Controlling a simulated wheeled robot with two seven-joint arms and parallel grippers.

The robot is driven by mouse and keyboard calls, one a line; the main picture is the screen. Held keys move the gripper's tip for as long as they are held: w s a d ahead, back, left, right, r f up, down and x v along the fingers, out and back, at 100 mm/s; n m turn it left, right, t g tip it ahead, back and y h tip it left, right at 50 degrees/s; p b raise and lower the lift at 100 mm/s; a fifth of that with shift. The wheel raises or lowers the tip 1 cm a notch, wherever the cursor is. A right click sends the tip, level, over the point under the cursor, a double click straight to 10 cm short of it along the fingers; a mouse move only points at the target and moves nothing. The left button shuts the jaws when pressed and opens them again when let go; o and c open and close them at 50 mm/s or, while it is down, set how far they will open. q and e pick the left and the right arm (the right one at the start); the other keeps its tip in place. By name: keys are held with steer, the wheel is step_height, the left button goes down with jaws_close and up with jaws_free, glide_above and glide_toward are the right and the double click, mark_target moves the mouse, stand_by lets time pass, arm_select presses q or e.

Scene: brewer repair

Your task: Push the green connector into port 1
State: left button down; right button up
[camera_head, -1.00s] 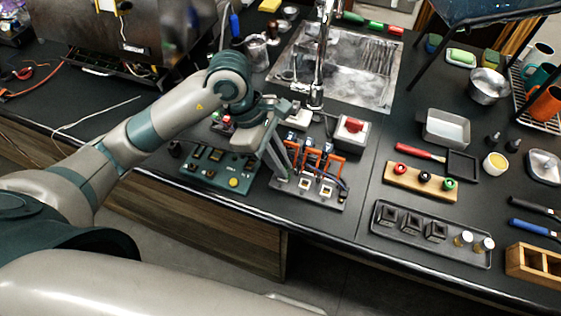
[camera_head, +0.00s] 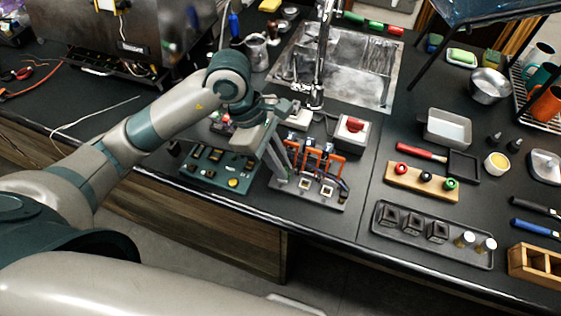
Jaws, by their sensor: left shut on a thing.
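My left gripper (camera_head: 281,170) comes in from the left and points down at the left end of a grey plate (camera_head: 318,202) with orange clips (camera_head: 322,161) and pale square sockets. The gripper is shut on what appears to be the green connector, which its fingers and wrist hide. I cannot tell which socket is port 1, nor whether the connector touches it. My right gripper is not in view.
A dark green board (camera_head: 205,171) with knobs and buttons lies just left of the plate. A wooden block with coloured rings (camera_head: 422,181) and a black tray (camera_head: 432,236) lie to the right.

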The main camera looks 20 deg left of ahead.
arm_select(q)
steer(key=shift+b, duration=0.4)
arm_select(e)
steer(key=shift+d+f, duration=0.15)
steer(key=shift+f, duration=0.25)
arm_select(q)
steer(key=c, duration=1.7)
jaws_free()
steer(key=shift+s, duration=0.1)
steer(key=shift+a+r, duration=0.1)
